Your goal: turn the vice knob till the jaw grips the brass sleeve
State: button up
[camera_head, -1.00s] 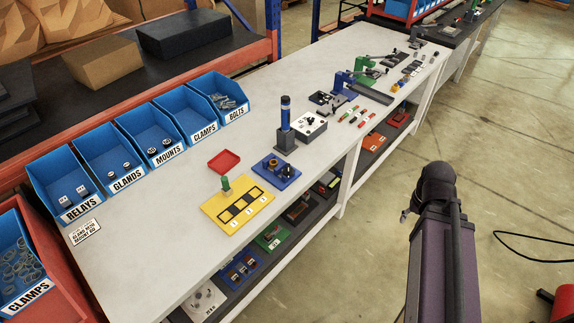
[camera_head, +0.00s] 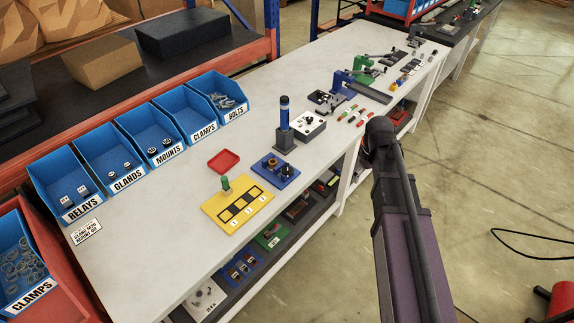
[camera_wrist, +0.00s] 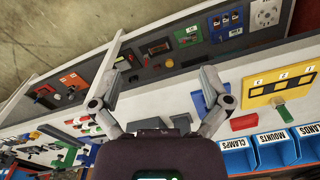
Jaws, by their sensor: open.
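The small vice, on a blue base (camera_head: 264,174), sits on the white bench between the yellow board and the grey-white box. A brass-coloured part (camera_head: 271,162), seemingly the sleeve, stands on it, with a dark round knob (camera_head: 287,171) at its right. Whether the jaw touches the sleeve is too small to tell. In the wrist view my gripper (camera_wrist: 158,80) is open and empty, its two fingers spread above the bench's front edge. The vice seems mostly hidden behind the right finger there. In the head view my arm is right of the bench and the fingers are not visible.
A yellow board (camera_head: 238,207) with a green peg, a red tray (camera_head: 223,162) and a box with a blue column (camera_head: 285,113) surround the vice. Blue bins line the back. A lower shelf with several items runs under the bench (camera_head: 150,265).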

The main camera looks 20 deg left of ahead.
jog(key=w+a+r+n+p, duration=0.1)
jog(key=w+a+n, duration=0.25)
jog(key=a, duration=0.45)
jog(key=w+a+n, duration=0.2)
jog(key=a+n, duration=0.2)
jog(key=a, duration=0.4)
jog(key=r+n, duration=0.1)
jog(key=n, duration=0.4)
send_over(287, 167)
jog(key=shift+w+p, duration=0.15)
jog(key=shift+p, duration=0.2)
jog(key=shift+f, duration=0.15)
notch_tip(287, 167, down, 14)
jog(key=b, duration=1.3)
jog(key=shift+r+b, duration=0.25)
jog(key=shift+b, duration=0.15)
jog(key=shift+c, duration=0.2)
jog(key=c, duration=1.1)
